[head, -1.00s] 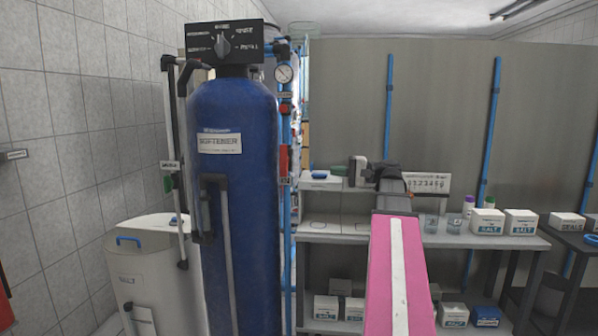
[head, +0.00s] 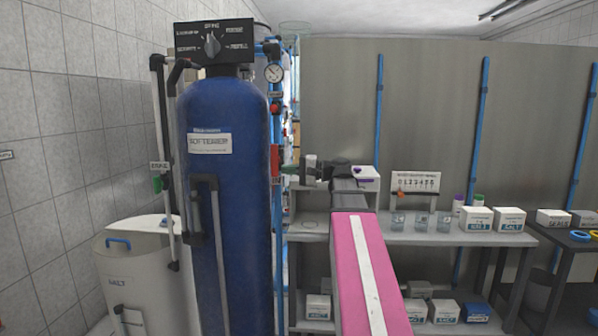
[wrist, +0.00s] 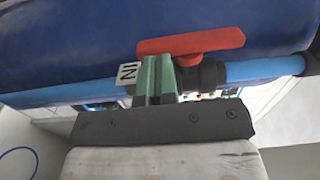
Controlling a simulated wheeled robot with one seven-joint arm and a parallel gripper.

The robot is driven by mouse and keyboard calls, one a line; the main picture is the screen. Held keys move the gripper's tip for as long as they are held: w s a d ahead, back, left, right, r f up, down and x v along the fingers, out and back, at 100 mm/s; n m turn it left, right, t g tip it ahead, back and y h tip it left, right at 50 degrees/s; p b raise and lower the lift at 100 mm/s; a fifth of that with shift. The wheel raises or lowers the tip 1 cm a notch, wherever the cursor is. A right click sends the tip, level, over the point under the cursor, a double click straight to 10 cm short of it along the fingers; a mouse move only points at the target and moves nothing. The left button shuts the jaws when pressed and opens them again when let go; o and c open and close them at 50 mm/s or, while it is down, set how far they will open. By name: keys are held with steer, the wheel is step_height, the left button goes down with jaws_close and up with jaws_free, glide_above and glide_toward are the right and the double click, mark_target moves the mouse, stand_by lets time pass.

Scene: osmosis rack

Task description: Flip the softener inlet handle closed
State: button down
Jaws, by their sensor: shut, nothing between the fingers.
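The softener is the tall blue tank (head: 228,130) with a label on its front. The inlet handle is the red lever (head: 275,160) on the blue pipe at the tank's right side, lying along the pipe. In the wrist view the red handle (wrist: 200,42) runs from its dark valve body (wrist: 208,74) past a tag reading "IN" (wrist: 129,71). My gripper (head: 287,170) is just right of the handle. In the wrist view its green fingers (wrist: 158,62) are together and empty, tips at the handle's lower edge. I cannot tell whether they touch it.
A pressure gauge (head: 274,73) and a small red knob (head: 275,109) sit higher on the pipe. A white salt tank (head: 135,270) stands at the left. A grey shelf (head: 430,233) with cups and salt boxes is behind my arm.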

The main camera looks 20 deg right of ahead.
mark_target(273, 174)
steer(key=shift+w+a, duration=0.15)
steer(key=shift+a, duration=0.25)
steer(key=shift+a+f+y, duration=0.15)
steer(key=shift+f+y, duration=0.1)
steer(key=shift+y, duration=0.35)
steer(key=y, duration=0.1)
steer(key=a+t+y, duration=0.1)
steer(key=y, duration=0.1)
steer(key=f+t+y, duration=0.1)
steer(key=shift+w+a+y, duration=0.3)
steer(key=shift+w, duration=0.05)
steer(key=shift+w+a+f, duration=0.1)
steer(key=shift+a, duration=0.2)
steer(key=shift+w+a, duration=0.3)
steer(key=shift+a, duration=0.45)
steer(key=shift+w+a, duration=0.1)
steer(key=shift+a, duration=0.05)
stand_by(0.5)
